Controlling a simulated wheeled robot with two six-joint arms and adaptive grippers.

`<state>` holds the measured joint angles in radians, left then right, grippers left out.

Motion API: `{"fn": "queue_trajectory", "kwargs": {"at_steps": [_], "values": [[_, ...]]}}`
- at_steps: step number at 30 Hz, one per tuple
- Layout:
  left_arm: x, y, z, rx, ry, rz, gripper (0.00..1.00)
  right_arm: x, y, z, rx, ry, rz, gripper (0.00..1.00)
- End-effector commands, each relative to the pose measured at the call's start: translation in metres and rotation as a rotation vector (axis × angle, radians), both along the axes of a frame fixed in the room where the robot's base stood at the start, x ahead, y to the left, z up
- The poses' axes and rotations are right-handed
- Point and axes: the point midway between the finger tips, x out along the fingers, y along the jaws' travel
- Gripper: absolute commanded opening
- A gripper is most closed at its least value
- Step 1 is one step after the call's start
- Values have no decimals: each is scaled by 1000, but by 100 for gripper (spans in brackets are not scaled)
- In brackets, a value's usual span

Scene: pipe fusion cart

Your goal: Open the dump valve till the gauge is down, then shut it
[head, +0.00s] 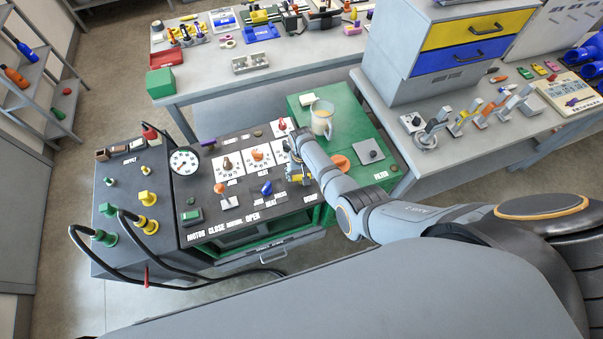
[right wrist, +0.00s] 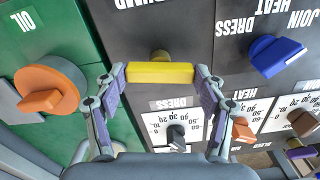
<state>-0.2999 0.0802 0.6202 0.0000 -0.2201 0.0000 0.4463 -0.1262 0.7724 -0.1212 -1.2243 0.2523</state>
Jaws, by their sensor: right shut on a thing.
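My right gripper (right wrist: 161,88) has its two purple-padded fingers at the two ends of a yellow bar handle (right wrist: 160,72) on the dark panel, and is shut on it. The bar lies level across the right wrist view. In the head view my right gripper (head: 296,172) covers most of that handle. The round white gauge (head: 184,161) stands at the panel's upper left; its needle is too small to read. My left gripper is not in view.
Beside the handle are an orange knob (right wrist: 46,88), a blue knob (right wrist: 276,55) and a grey dial knob (right wrist: 177,133). A jug (head: 321,119) stands on the green top. Black hoses (head: 130,258) hang at the supply box. A drawer cabinet (head: 410,70) stands behind.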

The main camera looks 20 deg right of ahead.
Motion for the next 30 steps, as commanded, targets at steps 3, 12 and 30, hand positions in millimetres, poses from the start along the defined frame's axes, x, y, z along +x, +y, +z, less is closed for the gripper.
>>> {"fn": "queue_trajectory", "kwargs": {"at_steps": [3,12,30], "values": [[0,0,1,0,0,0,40,0,0,0,-1,0,70,39],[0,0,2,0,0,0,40,0,0,0,0,0,181,39],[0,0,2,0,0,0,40,0,0,0,0,0,208,75]]}}
